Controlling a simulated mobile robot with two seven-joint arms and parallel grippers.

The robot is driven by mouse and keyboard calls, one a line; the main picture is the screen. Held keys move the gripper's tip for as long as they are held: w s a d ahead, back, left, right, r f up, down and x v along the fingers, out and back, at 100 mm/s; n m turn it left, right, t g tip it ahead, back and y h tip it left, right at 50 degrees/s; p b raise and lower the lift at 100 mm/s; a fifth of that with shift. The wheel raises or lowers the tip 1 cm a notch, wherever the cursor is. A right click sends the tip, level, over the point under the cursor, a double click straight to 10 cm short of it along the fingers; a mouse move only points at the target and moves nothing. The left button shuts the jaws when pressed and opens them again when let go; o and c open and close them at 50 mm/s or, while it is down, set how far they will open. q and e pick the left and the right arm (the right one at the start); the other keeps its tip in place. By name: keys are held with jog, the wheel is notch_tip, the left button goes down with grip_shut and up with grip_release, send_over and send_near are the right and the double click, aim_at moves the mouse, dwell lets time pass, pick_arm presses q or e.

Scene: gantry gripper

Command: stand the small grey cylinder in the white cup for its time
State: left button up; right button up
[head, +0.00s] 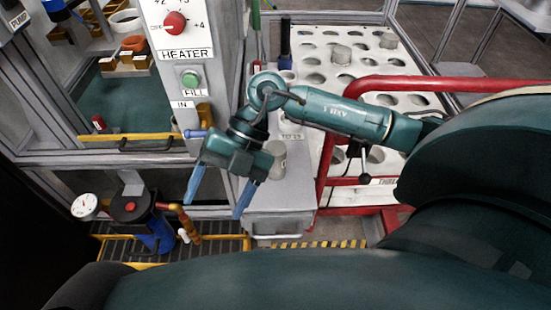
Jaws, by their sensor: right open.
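A small grey cylinder (278,160) stands on the light grey ledge (285,197), just right of my right gripper. Another grey cylinder (341,54) is on the white board with holes at the back. I cannot tell for sure which one the task means. No white cup shows clearly; a white round vessel (125,21) sits in the cabinet at the upper left, and I cannot tell whether it is the cup. My right gripper (212,209) is open and empty, its blue fingers pointing down, left of the ledge. My left gripper is not in view.
The heater panel (178,45) with a red knob and green button stands left of the arm. A red rail (400,84) runs around the white board with holes (310,42). A blue pump-like device (150,225) stands at the lower left.

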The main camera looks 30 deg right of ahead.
jog(key=w+d+m+t+h, duration=0.1)
jog(key=w+d+t+h, duration=0.1)
jog(key=w+d+h, duration=0.35)
jog(key=m+t+h, duration=0.1)
jog(key=m+h, duration=0.2)
jog(key=m, duration=0.1)
send_near(276, 147)
jog(key=shift+s+a+f, duration=0.15)
jog(key=shift+s+a, duration=0.15)
jog(key=shift+a, duration=0.05)
notch_tip(276, 147, down, 7)
jog(key=shift+r+b, duration=0.1)
jog(key=shift+b, duration=0.25)
jog(key=shift+d+f+b, duration=0.1)
jog(key=shift+f+b, duration=0.2)
jog(key=shift+f, duration=2.6)
jog(key=shift+c, duration=0.4)
jog(key=shift+w+r, duration=0.1)
jog(key=c, duration=1.4)
